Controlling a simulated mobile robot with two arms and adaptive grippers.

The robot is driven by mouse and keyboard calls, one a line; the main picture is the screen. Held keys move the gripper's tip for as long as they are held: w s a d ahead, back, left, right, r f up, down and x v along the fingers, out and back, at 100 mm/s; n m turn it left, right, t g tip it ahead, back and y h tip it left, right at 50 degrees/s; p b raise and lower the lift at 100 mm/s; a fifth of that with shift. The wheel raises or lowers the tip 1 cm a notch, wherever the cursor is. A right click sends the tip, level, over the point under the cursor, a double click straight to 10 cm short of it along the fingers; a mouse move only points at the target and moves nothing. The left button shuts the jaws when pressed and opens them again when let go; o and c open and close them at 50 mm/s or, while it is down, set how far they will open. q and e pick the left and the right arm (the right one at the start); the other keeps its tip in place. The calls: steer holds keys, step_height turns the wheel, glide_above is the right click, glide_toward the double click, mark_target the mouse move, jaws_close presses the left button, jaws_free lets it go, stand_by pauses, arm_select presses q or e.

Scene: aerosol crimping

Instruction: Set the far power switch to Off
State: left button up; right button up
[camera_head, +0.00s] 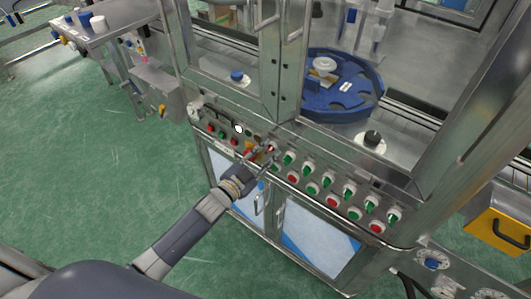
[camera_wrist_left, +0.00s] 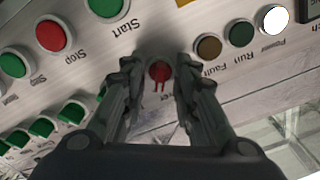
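The power switch is a small red rotary knob (camera_wrist_left: 159,75) on the metal control panel, between my left fingertips in the left wrist view. Its printed label below it is mostly hidden by my fingers. My left gripper (camera_wrist_left: 160,72) is open, with one finger on each side of the knob and visible gaps to it. In the head view my left arm reaches from the lower left and the gripper (camera_head: 264,153) is at the panel's middle, covering part of it. The knob's exact setting is not readable. My right gripper is not in view.
The panel holds green and red push buttons (camera_head: 332,202) and several green selector switches (camera_head: 349,188) to the right. Lamps, including a lit white one (camera_wrist_left: 275,19), sit beside the knob. Above is a metal-framed machine with a blue round turntable (camera_head: 343,103). Green floor is free at left.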

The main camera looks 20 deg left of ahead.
arm_select(q)
jaws_close()
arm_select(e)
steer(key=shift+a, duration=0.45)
arm_select(q)
steer(key=shift+n, duration=0.4)
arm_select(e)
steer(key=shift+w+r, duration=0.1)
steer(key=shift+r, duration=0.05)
arm_select(q)
steer(key=shift+n+p, duration=0.45)
steer(key=shift+n, duration=0.45)
steer(key=n, duration=0.2)
steer(key=shift+n, duration=0.4)
steer(key=n, duration=0.4)
steer(key=shift+n+p, duration=0.35)
steer(key=shift+n, duration=0.85)
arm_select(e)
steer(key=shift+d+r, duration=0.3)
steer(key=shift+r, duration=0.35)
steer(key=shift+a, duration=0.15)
